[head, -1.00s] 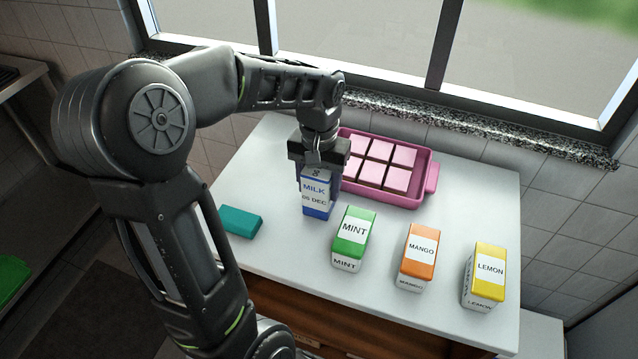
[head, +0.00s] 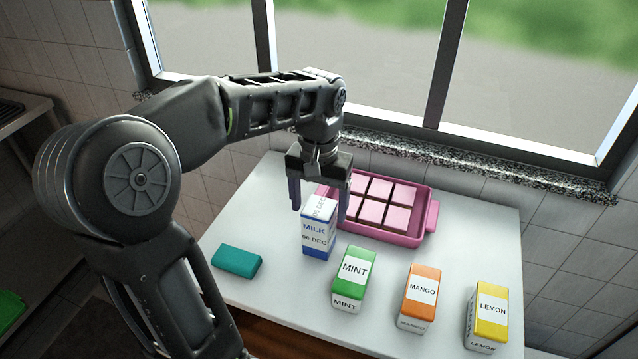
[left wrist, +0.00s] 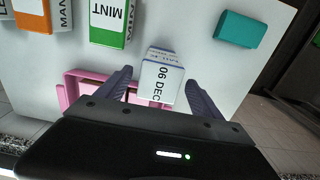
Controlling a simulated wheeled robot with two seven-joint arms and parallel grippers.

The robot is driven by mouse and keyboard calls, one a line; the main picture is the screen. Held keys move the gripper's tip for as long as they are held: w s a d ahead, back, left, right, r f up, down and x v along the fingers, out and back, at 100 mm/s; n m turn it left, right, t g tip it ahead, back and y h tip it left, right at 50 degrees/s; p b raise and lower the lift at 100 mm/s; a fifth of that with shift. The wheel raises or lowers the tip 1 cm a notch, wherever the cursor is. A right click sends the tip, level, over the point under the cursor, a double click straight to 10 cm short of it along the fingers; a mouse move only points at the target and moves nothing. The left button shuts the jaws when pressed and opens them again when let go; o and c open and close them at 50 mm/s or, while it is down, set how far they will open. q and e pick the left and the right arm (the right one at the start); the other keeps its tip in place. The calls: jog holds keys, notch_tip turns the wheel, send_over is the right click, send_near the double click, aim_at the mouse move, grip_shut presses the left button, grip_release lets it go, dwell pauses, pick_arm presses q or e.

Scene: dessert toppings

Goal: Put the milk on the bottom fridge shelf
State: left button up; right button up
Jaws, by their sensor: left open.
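The milk (head: 317,236) is a white and blue carton standing upright on the white table, left of the mint carton. It also shows in the left wrist view (left wrist: 162,82), between the finger tips. My left gripper (head: 319,212) is open above and slightly behind the carton, its fingers spread on either side of the carton's top. A gap shows beside the carton in the left wrist view (left wrist: 158,78); contact cannot be told. My right gripper is not in view. No fridge or shelf shows.
Mint (head: 353,277), mango (head: 421,297) and lemon (head: 488,315) cartons stand in a row to the right. A pink tray (head: 431,216) with pink squares lies behind. A teal block (head: 237,262) lies at left. The window wall bounds the back of the white table (head: 480,250).

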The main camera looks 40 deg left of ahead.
pick_arm(q)
notch_tip(320, 180, up, 6)
jog(key=shift+r, duration=0.1)
jog(key=shift+o, duration=0.4)
